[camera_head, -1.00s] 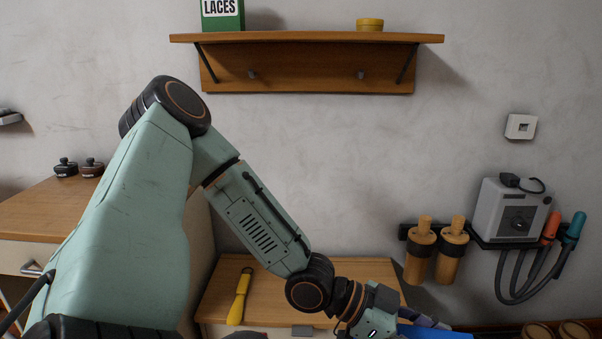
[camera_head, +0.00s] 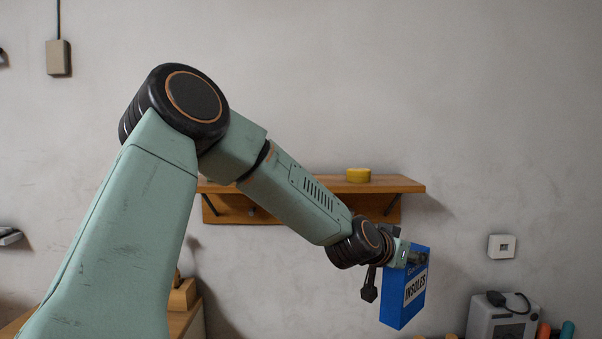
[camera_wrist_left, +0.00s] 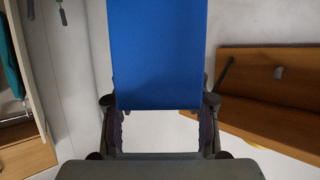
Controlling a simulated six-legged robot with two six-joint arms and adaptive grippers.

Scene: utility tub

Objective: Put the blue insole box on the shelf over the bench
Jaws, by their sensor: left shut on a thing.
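The blue insole box (camera_head: 404,290) hangs upright in my left gripper (camera_head: 415,258), its white INSOLES label facing the camera. The gripper is shut on the upper part of the box. In the left wrist view the box (camera_wrist_left: 158,55) fills the upper middle, between the two fingers of the gripper (camera_wrist_left: 160,110). The wooden shelf (camera_head: 325,187) is on the wall behind my arm, and the box shows lower and to the right of it in the head view. The shelf's left part is hidden by my arm. My right gripper is not in view.
A yellow round tin (camera_head: 358,175) stands on the shelf. The shelf top to its right is bare. A wall switch (camera_head: 501,246) and a grey machine (camera_head: 501,318) are at the right. The bench below is mostly out of view.

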